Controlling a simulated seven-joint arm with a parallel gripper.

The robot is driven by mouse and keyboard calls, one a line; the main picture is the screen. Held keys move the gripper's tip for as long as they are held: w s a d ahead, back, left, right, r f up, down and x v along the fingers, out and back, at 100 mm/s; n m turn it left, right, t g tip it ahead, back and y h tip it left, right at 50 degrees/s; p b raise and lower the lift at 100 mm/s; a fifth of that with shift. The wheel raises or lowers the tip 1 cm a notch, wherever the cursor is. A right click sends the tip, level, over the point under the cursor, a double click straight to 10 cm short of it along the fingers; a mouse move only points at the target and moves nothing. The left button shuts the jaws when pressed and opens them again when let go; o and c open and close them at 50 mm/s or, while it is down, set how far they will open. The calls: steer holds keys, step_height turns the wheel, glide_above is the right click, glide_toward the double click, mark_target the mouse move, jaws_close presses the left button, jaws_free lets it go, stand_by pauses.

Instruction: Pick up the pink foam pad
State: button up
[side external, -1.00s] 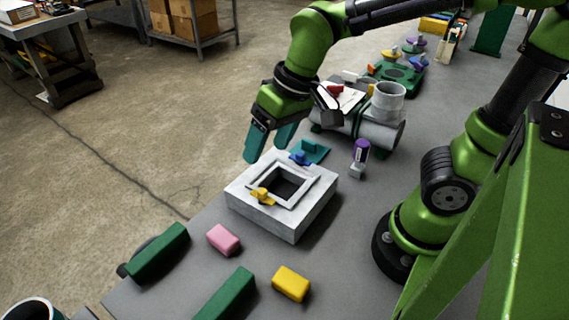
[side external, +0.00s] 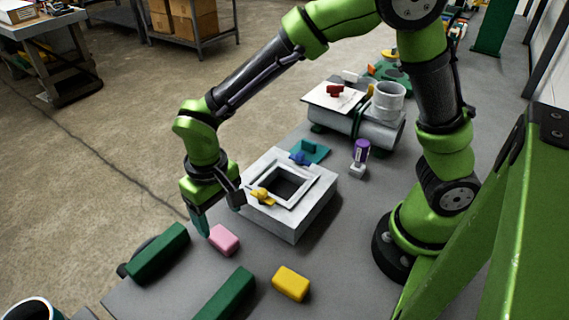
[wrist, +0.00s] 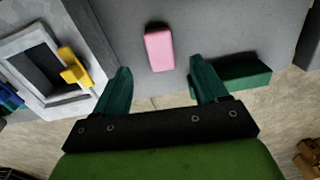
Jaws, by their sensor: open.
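The pink foam pad (side external: 224,240) lies on the grey bench, between the white box and a dark green block. In the wrist view the pink foam pad (wrist: 159,49) is ahead of the gap between the fingers, with nothing covering it. My gripper (side external: 216,216) is just behind the pad in the side view, fingers pointing down. In the wrist view my gripper (wrist: 162,82) shows two teal fingers spread apart and empty. In the side view one finger stands close to the pad's left end; I cannot tell whether it touches.
A white box (side external: 304,220) with a square opening and a yellow clamp (side external: 263,197) stands right of my gripper. Green blocks (side external: 158,251) (side external: 226,296) lie to the left and in front. A yellow block (side external: 291,284) lies front right. The bench edge is close on the left.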

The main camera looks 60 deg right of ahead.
mark_target(224, 237)
step_height(224, 237, down, 8)
steer(key=shift+r, duration=0.1)
stand_by(0.4)
steer(key=c, duration=1)
steer(key=shift+c, duration=0.2)
